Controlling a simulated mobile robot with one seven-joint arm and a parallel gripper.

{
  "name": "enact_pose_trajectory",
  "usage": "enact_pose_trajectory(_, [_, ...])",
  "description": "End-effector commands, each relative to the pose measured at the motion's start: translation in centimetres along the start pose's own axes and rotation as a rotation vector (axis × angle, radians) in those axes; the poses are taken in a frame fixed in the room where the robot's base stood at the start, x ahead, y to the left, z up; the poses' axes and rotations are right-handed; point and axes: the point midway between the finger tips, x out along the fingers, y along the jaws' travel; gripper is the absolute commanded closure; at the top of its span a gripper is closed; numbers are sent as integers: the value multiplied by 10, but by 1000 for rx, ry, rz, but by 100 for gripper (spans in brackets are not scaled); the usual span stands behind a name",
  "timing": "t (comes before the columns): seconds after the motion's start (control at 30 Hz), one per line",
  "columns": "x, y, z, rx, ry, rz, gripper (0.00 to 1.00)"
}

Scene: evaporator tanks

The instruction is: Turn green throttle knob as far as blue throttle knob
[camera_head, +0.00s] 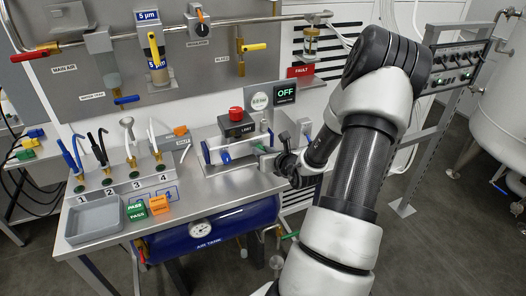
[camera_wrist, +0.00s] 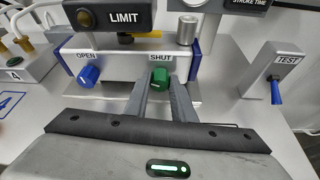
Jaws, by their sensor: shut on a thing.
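The green throttle knob (camera_wrist: 160,77) is on the front of a white unit, below the word SHUT, in the wrist view. My gripper (camera_wrist: 162,84) has its two grey fingers on either side of this knob and is shut on it. The fingers hide the knob's sides. The blue throttle knob (camera_wrist: 90,76) is to the left on the same front, below the word OPEN, and looks turned at a slant. It also shows in the head view (camera_head: 226,157). How far the green knob is turned is hard to tell at this size.
A black LIMIT box with a red button (camera_head: 236,114) stands behind the white unit. A TEST box with a blue lever (camera_wrist: 275,90) stands to the right. A grey tray (camera_head: 95,217) and green and orange tags (camera_head: 137,211) lie at the bench's left.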

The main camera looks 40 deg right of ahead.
Motion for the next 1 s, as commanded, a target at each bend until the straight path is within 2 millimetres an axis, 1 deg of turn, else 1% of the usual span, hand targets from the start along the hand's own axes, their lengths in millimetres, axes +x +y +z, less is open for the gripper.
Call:
enact_pose_trajectory(0.27, [-1,-1,3,135,0,56,99])
enact_pose_trajectory(1.0, [1,-8,-3,753,-2,312,99])
